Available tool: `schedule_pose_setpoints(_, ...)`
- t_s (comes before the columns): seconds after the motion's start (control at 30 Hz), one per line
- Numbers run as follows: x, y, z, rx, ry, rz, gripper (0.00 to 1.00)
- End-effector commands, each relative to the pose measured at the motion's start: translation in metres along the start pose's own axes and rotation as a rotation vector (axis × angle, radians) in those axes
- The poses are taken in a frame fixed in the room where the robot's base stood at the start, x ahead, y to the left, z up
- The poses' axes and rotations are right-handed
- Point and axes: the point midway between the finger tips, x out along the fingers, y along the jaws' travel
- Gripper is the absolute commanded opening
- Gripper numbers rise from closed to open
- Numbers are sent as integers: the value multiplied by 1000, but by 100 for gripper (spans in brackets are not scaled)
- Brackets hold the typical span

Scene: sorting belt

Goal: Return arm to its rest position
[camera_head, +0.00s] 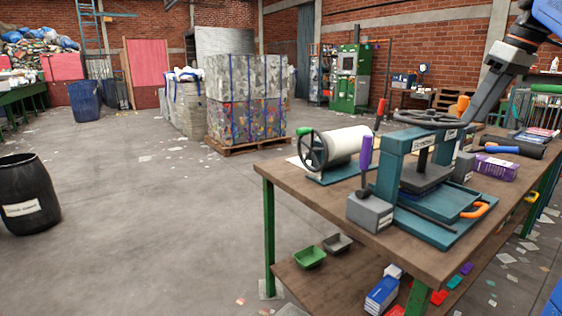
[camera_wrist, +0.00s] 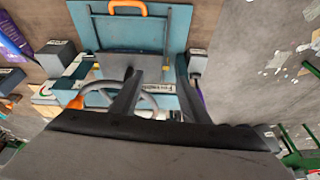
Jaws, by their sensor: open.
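My gripper (camera_head: 474,112) hangs from my arm at the upper right of the head view, close to the handwheel (camera_head: 428,118) on top of a teal press (camera_head: 388,165). In the wrist view my gripper (camera_wrist: 160,76) shows two dark fingers spread apart with nothing between them. The press (camera_wrist: 180,22) with its orange handle (camera_wrist: 127,6) lies beyond the fingertips in that view. The handwheel (camera_wrist: 95,86) shows partly behind the fingers. I cannot tell whether the fingers touch the press.
The press stands on a brown workbench (camera_head: 300,182). Beside it are a white roll (camera_head: 345,143), a grey box (camera_head: 370,210) with a purple handle and a purple carton (camera_head: 496,167). A black barrel (camera_head: 25,195) stands at left. The floor between is mostly clear.

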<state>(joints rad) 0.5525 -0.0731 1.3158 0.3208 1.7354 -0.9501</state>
Motion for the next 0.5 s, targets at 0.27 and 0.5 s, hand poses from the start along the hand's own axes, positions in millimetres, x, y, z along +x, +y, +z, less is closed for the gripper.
schedule_pose_setpoints(0.27, 67, -85, 28, 139, -17, 54, 42)
schedule_pose_setpoints(0.5, 132, -148, 73, 245, -16, 107, 42)
